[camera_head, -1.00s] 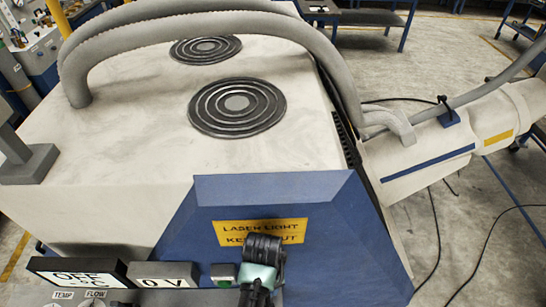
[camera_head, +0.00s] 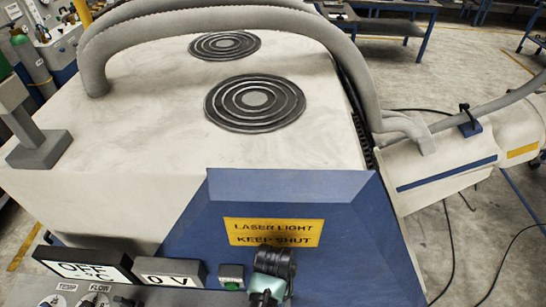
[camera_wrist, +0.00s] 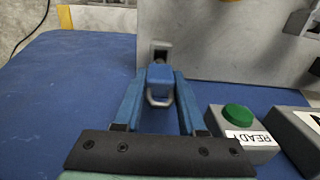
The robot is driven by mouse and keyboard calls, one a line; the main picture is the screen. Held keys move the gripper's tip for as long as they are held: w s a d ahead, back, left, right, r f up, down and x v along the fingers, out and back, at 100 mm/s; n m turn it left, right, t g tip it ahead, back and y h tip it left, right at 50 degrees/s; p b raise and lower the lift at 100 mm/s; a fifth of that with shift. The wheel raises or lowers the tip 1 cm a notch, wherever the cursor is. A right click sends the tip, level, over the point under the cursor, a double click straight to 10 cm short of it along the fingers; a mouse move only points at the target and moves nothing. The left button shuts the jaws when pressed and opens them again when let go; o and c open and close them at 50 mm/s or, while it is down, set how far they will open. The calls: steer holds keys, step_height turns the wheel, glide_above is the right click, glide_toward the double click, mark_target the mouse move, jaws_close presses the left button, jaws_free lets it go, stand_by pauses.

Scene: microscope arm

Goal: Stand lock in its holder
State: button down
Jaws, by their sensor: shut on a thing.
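My gripper (camera_wrist: 160,82) has blue fingers, and they are shut on the lock (camera_wrist: 160,75), a small blue block with a grey metal loop on the near side. Beyond the lock, a small grey fitting with a dark opening (camera_wrist: 160,47) shows at the pale upright panel; it may be the holder. The lock partly overlaps it in the wrist view, and I cannot tell whether they touch. In the head view only my dark wrist (camera_head: 273,263) shows at the bottom edge; the fingers and lock are hidden there.
A green READY button box (camera_wrist: 240,122) stands close to the right of my gripper. Grey display boxes (camera_head: 88,268) stand at the lower left of the head view. A blue sloped housing (camera_head: 300,190) with a yellow laser sign (camera_head: 273,232) rises beyond my wrist.

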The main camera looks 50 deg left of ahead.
steer(key=shift+f, duration=0.6)
steer(key=shift+p, duration=0.5)
stand_by(1.4)
steer(key=shift+f+b, duration=1.85)
steer(key=shift+f, duration=0.6)
steer(key=shift+c, duration=2)
jaws_free()
steer(key=shift+r, duration=0.15)
step_height(320, 180, up, 11)
steer(key=shift+r+b, duration=0.15)
steer(key=shift+b, duration=0.75)
steer(key=shift+r, duration=0.75)
